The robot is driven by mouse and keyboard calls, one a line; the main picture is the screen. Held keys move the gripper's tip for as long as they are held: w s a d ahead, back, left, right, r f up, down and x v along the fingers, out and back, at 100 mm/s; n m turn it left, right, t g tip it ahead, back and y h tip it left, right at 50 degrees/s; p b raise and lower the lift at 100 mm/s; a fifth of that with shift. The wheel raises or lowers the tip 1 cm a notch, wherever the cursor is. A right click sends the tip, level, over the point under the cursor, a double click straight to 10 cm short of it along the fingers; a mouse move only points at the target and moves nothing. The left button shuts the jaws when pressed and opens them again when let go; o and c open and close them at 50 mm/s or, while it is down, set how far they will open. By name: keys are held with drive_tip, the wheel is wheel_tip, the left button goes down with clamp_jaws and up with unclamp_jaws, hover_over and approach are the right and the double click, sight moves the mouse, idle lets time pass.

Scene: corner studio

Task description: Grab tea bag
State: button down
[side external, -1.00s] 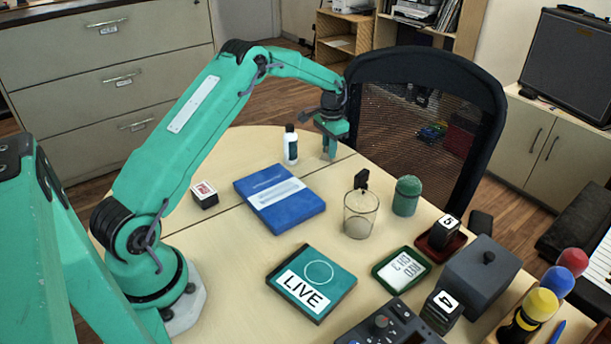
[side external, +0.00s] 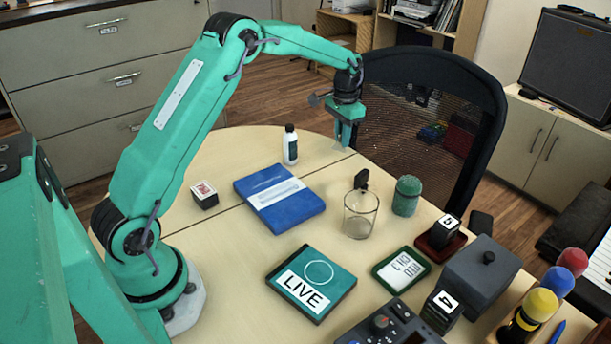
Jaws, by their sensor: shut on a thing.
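My gripper (side external: 345,138) is raised above the far edge of the round table, right of the small white bottle. Its green jaws are shut on the tea bag, which is mostly hidden between the fingers. Only a small pale bit shows at the fingertips, too small to make out its shape. No other tea bag can be made out on the table.
The white bottle (side external: 290,145) with a black cap stands close to the gripper. A black mesh chair (side external: 430,130) is just behind the gripper.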

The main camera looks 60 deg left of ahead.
drive_tip(key=shift+s+d+r, duration=0.15)
drive_tip(key=shift+d+r, duration=0.3)
drive_tip(key=shift+d, duration=0.35)
drive_tip(key=shift+s+d+r, duration=0.2)
drive_tip(key=shift+d+r, duration=0.3)
drive_tip(key=shift+d, duration=0.25)
drive_tip(key=shift+s+d+r, duration=0.15)
drive_tip(key=shift+d+r, duration=0.3)
drive_tip(key=shift+d, duration=0.35)
